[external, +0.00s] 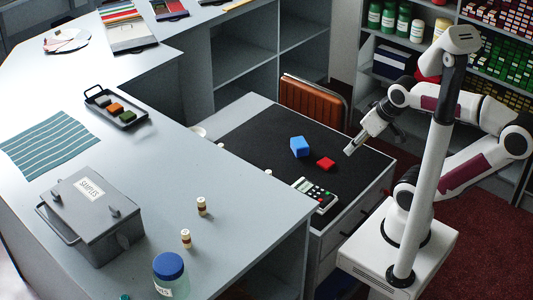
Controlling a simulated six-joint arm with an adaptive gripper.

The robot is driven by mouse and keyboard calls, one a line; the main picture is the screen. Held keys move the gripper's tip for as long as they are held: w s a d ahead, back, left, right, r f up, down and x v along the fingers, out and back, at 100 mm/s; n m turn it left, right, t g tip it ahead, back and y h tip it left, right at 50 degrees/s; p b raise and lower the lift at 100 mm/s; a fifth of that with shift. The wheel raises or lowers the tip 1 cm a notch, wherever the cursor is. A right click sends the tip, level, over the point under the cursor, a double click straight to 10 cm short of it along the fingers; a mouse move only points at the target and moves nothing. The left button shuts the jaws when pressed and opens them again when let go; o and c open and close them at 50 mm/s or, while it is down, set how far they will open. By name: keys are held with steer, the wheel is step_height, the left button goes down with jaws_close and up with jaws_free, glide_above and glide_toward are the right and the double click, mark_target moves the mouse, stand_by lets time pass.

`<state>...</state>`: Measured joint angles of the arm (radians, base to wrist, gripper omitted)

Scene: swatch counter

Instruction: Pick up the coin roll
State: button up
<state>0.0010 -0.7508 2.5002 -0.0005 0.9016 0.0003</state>
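Two small upright cream cylinders with dark reddish bands stand on the grey counter, a farther one (202,206) and a nearer one (186,239). They look like paper-wrapped rolls, but I cannot tell for sure which is the coin roll. My gripper (350,150) hangs above the right side of the black mat (262,147), well to the right of both cylinders and touching neither. It points down and left, and nothing shows in it. Its fingers are too small to tell whether they are open or shut.
The counter holds a grey samples box (92,215), a blue-lidded jar (170,276), a black tray (117,108) and a striped cloth (47,143).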

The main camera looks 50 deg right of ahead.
steer(key=shift+o, duration=0.6)
steer(key=w+d+n+t+h, duration=0.15)
steer(key=w+d, duration=0.25)
steer(key=w, duration=0.6)
steer(key=w+d+f+n+t, duration=0.15)
steer(key=w+d, duration=0.35)
steer(key=w, duration=0.6)
steer(key=w+d+r+n+t, duration=0.15)
steer(key=w+d, duration=0.25)
steer(key=w, duration=0.6)
steer(key=w+a+f+n+y, duration=0.1)
steer(key=w+f+n+y, duration=0.2)
steer(key=w+f, duration=0.3)
steer(key=s+a+f+n+g+y, duration=0.1)
steer(key=s+a+f+y, duration=0.1)
steer(key=f, duration=0.3)
steer(key=s+a+f+n+y, duration=0.1)
steer(key=s+a+f+y, duration=0.1)
steer(key=f, duration=0.4)
steer(key=s+a+f+n+g+y, duration=0.1)
steer(key=s+a+f+n+y, duration=0.1)
steer(key=f+y, duration=0.3)
steer(key=shift+s+a+f+g, duration=0.15)
steer(key=shift+a+f+g, duration=0.2)
steer(key=shift+a+f, duration=0.4)
steer(key=shift+s+a+f+y, duration=0.25)
steer(key=shift+s+f+y, duration=0.05)
steer(key=shift+s+y, duration=0.3)
